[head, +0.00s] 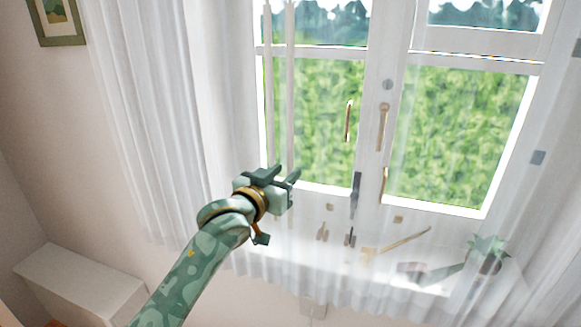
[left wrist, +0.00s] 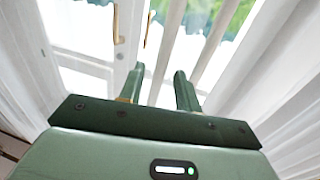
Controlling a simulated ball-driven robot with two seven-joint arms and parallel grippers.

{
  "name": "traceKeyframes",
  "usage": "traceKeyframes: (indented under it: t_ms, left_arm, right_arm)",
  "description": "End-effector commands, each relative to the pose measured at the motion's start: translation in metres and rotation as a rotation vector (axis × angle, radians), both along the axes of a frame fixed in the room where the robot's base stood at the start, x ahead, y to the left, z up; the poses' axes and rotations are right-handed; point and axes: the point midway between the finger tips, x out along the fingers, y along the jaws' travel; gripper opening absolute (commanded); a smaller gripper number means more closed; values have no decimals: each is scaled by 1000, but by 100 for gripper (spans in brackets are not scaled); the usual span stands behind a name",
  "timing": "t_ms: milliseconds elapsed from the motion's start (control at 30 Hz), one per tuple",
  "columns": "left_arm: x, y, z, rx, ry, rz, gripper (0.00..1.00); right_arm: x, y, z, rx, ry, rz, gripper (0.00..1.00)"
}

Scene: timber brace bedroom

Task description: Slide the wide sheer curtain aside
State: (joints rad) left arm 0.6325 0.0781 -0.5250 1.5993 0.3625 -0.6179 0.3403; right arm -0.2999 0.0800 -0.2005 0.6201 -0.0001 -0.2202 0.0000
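The wide sheer curtain (head: 345,272) hangs across the window in the head view, and its lower hem falls below the sill. The window and sill show through it. My left gripper (head: 286,172) is in front of the curtain, near the window's lower left corner, pointing up at the window. In the left wrist view its two fingers (left wrist: 159,72) stand apart, with pale vertical strips beyond them. I see no cloth clearly pinched between them. Whether the fingertips touch the curtain cannot be told. My right gripper is not in view.
A gathered white curtain (head: 150,110) hangs to the left. Behind the sheer are window handles (head: 382,127), a potted plant (head: 487,250) and several small tools on the sill. A pale low box (head: 80,285) stands at lower left. A framed picture (head: 56,20) hangs at upper left.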

Motion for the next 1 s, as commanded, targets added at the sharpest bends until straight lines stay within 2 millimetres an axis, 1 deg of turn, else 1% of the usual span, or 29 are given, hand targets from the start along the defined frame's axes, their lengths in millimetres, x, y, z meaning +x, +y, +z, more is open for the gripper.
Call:
traceKeyframes:
  t_ms: [33,100,200,333,567,600,667,700,1000]
  left_arm:
    - [8,-5,1,1,0,0,34]
    - [16,-9,1,0,0,1,34]
    - [25,-14,1,0,-1,0,34]
    - [29,-16,0,1,0,1,34]
    - [30,-16,0,0,0,0,34]
    - [30,-16,0,0,0,0,28]
    - [29,-16,0,0,0,1,11]
    - [29,-16,0,0,0,1,0]
    - [29,-16,0,0,0,0,0]
  right_arm:
    - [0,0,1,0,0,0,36]
    - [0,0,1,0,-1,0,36]
    - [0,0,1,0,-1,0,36]
    - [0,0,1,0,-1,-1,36]
    - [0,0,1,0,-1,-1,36]
    - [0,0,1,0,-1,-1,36]
    - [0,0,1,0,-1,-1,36]
    - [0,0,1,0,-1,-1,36]
    - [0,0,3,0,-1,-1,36]
